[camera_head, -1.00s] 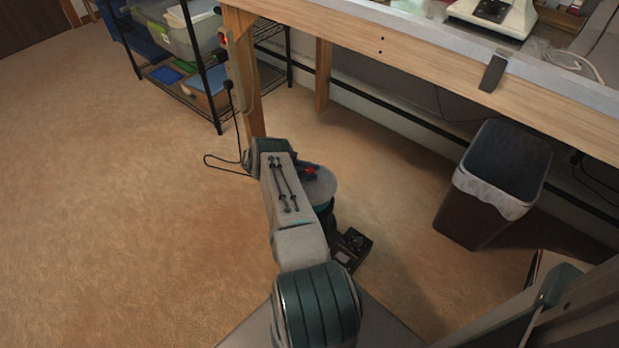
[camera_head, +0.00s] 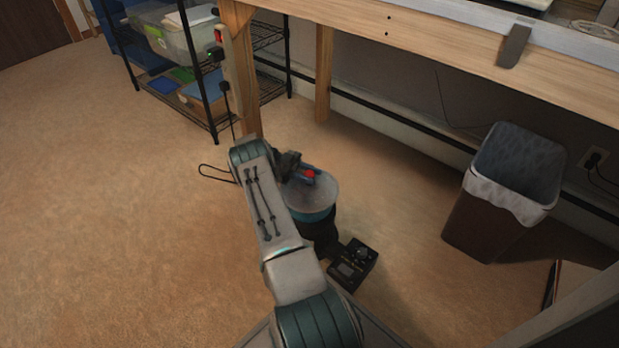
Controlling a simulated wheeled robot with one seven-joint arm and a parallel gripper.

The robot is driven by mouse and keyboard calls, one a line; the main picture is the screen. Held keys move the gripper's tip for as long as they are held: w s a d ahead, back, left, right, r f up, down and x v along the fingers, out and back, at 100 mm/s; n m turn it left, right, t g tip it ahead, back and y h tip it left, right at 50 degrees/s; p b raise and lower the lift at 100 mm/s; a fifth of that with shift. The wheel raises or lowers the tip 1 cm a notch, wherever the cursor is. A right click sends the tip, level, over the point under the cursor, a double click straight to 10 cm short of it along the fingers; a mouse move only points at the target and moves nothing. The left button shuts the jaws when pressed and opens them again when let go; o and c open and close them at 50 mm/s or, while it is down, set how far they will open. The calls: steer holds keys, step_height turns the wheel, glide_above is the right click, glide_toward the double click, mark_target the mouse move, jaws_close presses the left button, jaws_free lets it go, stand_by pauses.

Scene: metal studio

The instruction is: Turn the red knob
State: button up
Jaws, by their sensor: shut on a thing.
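The red knob (camera_head: 310,173) sits on top of a round pale-topped stand (camera_head: 318,196) with a dark and teal side. My gripper (camera_head: 303,174) reaches in from the left at the knob, low over the stand's top. It is shut on the knob, with the red part showing at the fingertips. My arm comes up from the bottom of the picture and hides the left side of the stand. The far finger and the knob's base are hard to make out.
A black box with dials (camera_head: 352,265) lies on the carpet beside the stand. A wooden workbench (camera_head: 450,60) stands behind, with a bin (camera_head: 505,190) under it at the right. A wire shelf (camera_head: 207,90) holds containers at the back left.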

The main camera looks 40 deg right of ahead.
steer(key=shift+s+f, duration=0.1)
steer(key=shift+s, duration=0.05)
steer(key=o, duration=1)
